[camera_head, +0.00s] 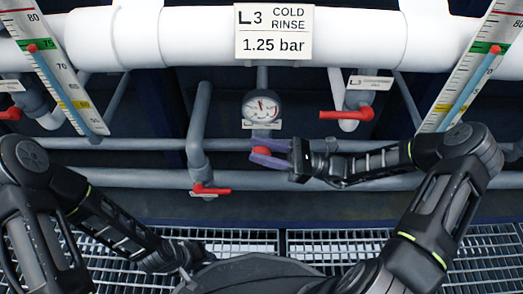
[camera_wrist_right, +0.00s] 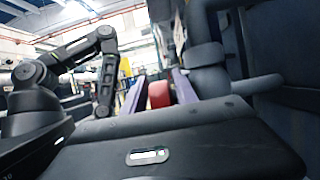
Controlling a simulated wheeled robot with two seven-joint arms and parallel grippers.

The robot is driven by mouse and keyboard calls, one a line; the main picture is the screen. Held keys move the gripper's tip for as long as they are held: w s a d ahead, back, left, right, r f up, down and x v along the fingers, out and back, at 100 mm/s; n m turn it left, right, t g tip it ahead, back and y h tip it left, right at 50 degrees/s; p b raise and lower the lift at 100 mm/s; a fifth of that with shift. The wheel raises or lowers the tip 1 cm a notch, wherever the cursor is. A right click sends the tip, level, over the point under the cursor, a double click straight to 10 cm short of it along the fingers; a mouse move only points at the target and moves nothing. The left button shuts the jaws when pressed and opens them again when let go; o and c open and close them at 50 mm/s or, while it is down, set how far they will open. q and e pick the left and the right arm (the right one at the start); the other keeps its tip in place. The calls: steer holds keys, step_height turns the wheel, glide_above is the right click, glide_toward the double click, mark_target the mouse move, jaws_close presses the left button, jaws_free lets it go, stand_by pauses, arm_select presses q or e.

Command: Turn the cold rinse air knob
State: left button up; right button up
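The red cold rinse air knob (camera_head: 262,152) sits on the pipe below the round gauge (camera_head: 262,107), under the sign (camera_head: 274,31) reading "L3 COLD RINSE 1.25 bar". My right gripper (camera_head: 268,153) reaches in from the right with its purple fingers on either side of the knob. In the right wrist view the red knob (camera_wrist_right: 158,94) stands between the two fingers, with a gap visible on its left; contact on the right cannot be told. The gripper looks open around it. My left gripper (camera_head: 190,256) is low over the grating, partly hidden, its fingers unclear.
Red valve levers stand nearby: one right of the gauge (camera_head: 346,114), one lower left (camera_head: 211,190). Grey pipes (camera_head: 120,178) run across behind, and a thick white pipe (camera_head: 390,40) runs above. Scales with blue columns stand left (camera_head: 56,78) and right (camera_head: 473,75).

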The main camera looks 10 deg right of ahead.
jaws_close()
stand_by(0.4)
steer(key=shift+f, duration=0.1)
steer(key=shift+d+f+t+y+b, duration=0.15)
steer(key=shift+t+y+b, duration=0.35)
steer(key=shift+y+b, duration=0.3)
steer(key=shift+f+y+b, duration=0.25)
steer(key=shift+y+b, duration=0.65)
steer(key=shift+b, duration=0.3)
steer(key=shift+s+d+r+y, duration=0.15)
steer(key=shift+r+y, duration=0.25)
steer(key=shift+y, duration=0.4)
jaws_free()
